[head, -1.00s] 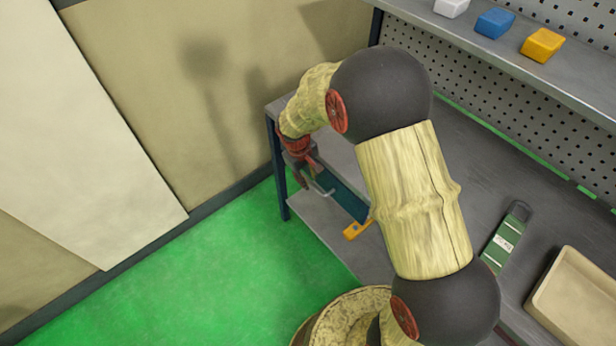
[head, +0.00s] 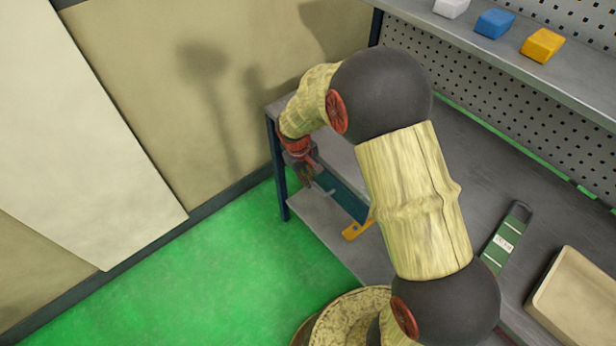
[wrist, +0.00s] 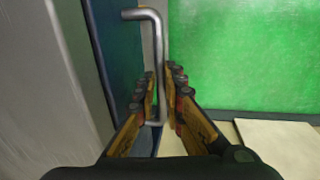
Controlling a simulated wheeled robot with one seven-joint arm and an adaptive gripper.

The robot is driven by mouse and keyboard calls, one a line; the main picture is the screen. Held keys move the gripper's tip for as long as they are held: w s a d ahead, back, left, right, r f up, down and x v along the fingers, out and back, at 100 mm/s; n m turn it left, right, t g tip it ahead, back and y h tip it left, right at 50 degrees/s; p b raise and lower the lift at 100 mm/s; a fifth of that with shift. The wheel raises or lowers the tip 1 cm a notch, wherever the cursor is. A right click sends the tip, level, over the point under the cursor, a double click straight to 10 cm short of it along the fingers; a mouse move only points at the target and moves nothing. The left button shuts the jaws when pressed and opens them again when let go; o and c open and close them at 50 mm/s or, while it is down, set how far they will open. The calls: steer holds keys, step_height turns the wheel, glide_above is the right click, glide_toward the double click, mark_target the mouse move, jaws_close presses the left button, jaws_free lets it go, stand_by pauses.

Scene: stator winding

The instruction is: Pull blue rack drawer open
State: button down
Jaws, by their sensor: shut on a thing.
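The blue rack drawer (head: 343,196) shows its dark blue-teal front under the grey worktop in the head view, flush or nearly flush as far as I can tell. Its bent metal bar handle (wrist: 155,45) runs down between my fingers in the wrist view. The handle's outer end also shows in the head view (head: 328,189). My gripper (wrist: 163,105) is shut on the handle, with a finger pad on each side. In the head view my gripper (head: 311,174) is at the left end of the drawer front, partly hidden by my arm.
An orange bracket-like piece (head: 357,229) is on the lower shelf (head: 325,225). A blue bench leg (head: 281,180) stands left of my gripper. Green floor (head: 200,280) in front is clear. A green labelled tool (head: 505,238) and a beige tray (head: 580,300) lie on the worktop.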

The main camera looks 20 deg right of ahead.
steer(key=s+a+p, duration=0.1)
steer(key=s+a, duration=0.4)
steer(key=a, duration=0.7)
steer(key=s+a+p, duration=0.1)
steer(key=s+a, duration=0.4)
steer(key=a, duration=0.7)
steer(key=shift+a, duration=0.3)
steer(key=shift+r, duration=0.1)
steer(key=c, duration=1.9)
jaws_free()
steer(key=r, duration=0.4)
steer(key=a+r, duration=0.1)
steer(key=r, duration=0.2)
steer(key=s+a+r, duration=0.1)
steer(key=r, duration=0.3)
steer(key=shift+r, duration=0.35)
